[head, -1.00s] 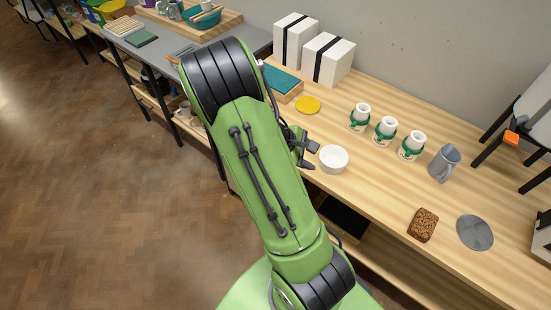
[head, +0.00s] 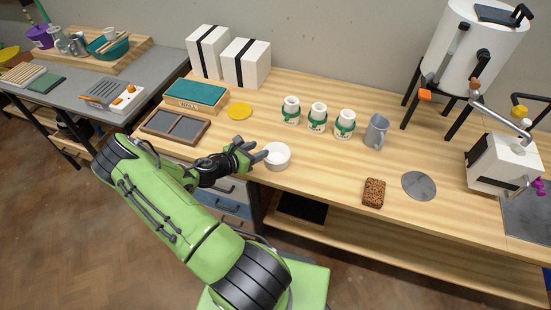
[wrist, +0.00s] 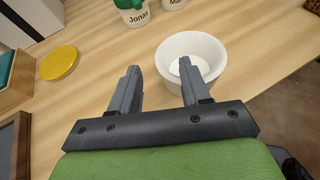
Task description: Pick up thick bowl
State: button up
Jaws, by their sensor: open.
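The thick bowl (head: 277,163) is white, round and upright on the wooden bench near its front edge. It also shows in the wrist view (wrist: 212,58), empty as far as I can see. My gripper (head: 260,150) is open, just left of the bowl. In the wrist view my gripper (wrist: 159,66) has its left finger outside the bowl, over bare wood. Its right finger overlaps the bowl's left rim and opening; I cannot tell whether it is above or inside. Nothing is held between the fingers.
Several white jars with green bands, one of them here (head: 317,117), stand behind the bowl. A grey pitcher (head: 376,131), a brown block (head: 373,193) and a grey disc (head: 419,186) are to the right. A yellow disc (head: 239,111) lies behind left. Bare wood surrounds the bowl.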

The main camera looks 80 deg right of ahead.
aim_at(270, 145)
jog(key=x, duration=0.5)
jog(key=shift+f, duration=0.1)
grip_shut()
